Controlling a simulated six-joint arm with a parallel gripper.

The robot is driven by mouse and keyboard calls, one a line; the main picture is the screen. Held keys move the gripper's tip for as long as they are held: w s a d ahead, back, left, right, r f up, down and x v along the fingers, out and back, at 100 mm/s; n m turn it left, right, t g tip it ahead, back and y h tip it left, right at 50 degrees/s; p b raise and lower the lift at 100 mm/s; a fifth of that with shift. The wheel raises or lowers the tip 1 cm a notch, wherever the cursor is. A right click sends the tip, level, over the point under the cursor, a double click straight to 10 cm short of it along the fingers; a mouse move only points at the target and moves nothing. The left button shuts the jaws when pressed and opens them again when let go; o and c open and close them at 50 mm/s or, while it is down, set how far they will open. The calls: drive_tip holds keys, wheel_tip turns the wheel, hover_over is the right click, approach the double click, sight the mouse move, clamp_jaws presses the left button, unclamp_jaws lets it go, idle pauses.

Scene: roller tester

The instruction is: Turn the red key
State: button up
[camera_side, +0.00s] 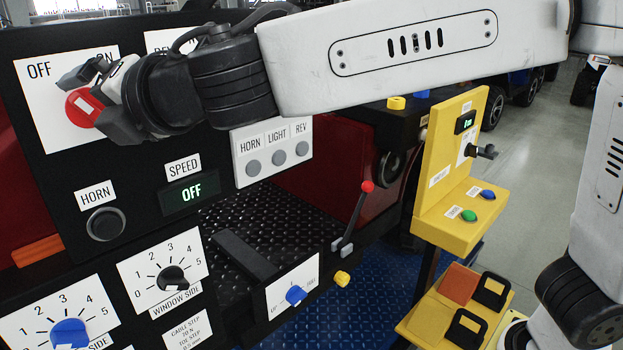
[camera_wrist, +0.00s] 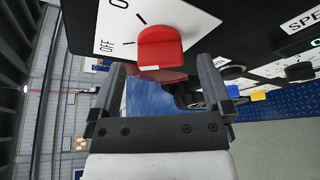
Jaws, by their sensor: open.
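The red key (camera_side: 83,107) is a red rotary knob on a white OFF/ON plate (camera_side: 38,100) at the upper left of the black panel in the side view. It also shows in the wrist view (camera_wrist: 160,46), with a pale mark on its edge, at the upper middle. My gripper (camera_side: 90,100) is at the knob, with its dark fingers on either side of it in the side view. In the wrist view my gripper (camera_wrist: 160,80) is open and the knob lies between and just beyond the fingertips. I cannot tell whether a finger touches it. My wrist hides part of the plate.
Below are a black dial (camera_side: 172,279) and a blue dial (camera_side: 69,333). A red-tipped lever (camera_side: 367,187) and a yellow stand (camera_side: 450,170) are to the right.

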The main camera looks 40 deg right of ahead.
drive_tip(key=shift+x, duration=1.1)
